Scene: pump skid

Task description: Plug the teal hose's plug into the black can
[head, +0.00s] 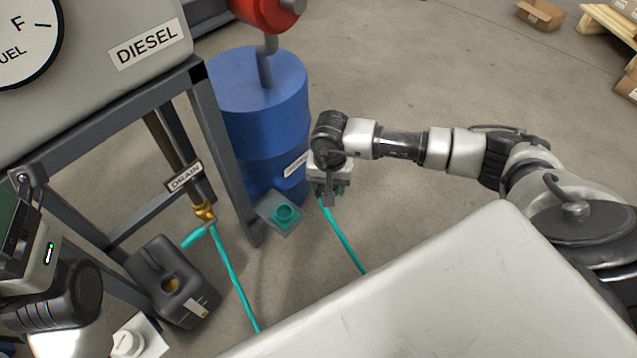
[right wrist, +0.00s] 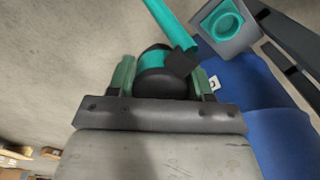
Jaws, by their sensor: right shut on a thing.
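My right gripper (head: 328,193) is shut on the plug (right wrist: 157,75) of the teal hose, low beside the blue drum. In the right wrist view the plug is black with a teal band and sits between the green fingers (right wrist: 162,78). The teal hose (head: 343,238) runs from it toward the bottom of the head view. The black can (head: 150,262) stands on the floor at the lower left, with a brass-coloured opening (head: 172,285) on top, well left of the plug. My left gripper (head: 22,225) is at the left edge; its jaw opening does not show clearly.
A grey holder with a teal ring (head: 285,214) is by the blue drum (head: 262,110), between can and plug. Grey frame legs (head: 228,160) stand nearby. A white cap (head: 128,343) lies at the bottom.

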